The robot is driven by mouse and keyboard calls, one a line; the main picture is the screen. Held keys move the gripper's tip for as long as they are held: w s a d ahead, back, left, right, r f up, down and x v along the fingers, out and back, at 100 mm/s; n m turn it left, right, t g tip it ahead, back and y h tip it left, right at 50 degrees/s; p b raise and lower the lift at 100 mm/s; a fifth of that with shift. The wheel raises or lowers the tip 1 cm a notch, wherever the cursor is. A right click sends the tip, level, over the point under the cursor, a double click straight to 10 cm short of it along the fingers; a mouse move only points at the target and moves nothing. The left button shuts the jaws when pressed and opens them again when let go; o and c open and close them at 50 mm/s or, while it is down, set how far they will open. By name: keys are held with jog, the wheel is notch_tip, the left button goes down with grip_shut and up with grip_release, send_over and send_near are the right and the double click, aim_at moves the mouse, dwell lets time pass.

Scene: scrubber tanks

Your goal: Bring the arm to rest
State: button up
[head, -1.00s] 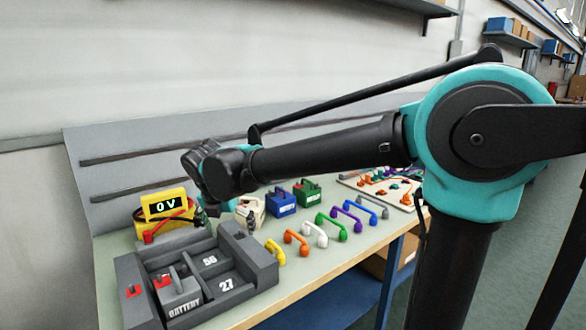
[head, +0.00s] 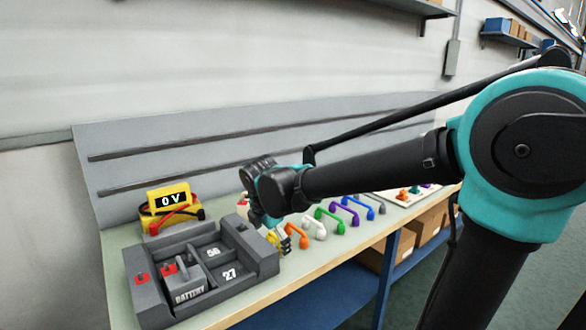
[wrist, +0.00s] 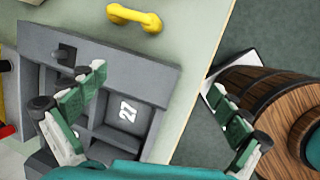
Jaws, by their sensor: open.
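My arm reaches over the workbench from the right in the head view. My gripper (wrist: 155,95) is open and empty in the wrist view, its two green-padded fingers wide apart. It hangs above the front right edge of the grey battery tray (wrist: 150,75). The fingertips are partly hidden behind my wrist in the head view. The tray also shows in the head view (head: 258,262), with a grey battery (head: 184,282) in its left part and compartments marked 56 and 27 that look empty.
A yellow meter (head: 170,200) reading 0 V stands behind the tray. Several coloured handles (head: 335,222) lie in a row to the right; a yellow one (wrist: 135,17) is close to my gripper. A wooden barrel (wrist: 270,105) stands on the floor beside the bench.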

jog(key=s+d+f+m, duration=0.4)
jog(key=d+m, duration=0.4)
jog(key=s+d+f+m, duration=0.4)
jog(key=d+f+m, duration=0.1)
jog(key=d+m, duration=0.3)
jog(key=s+d+f+m, duration=0.4)
jog(key=d+f+m, duration=0.1)
jog(key=d+m, duration=0.4)
jog(key=shift+y, duration=0.3)
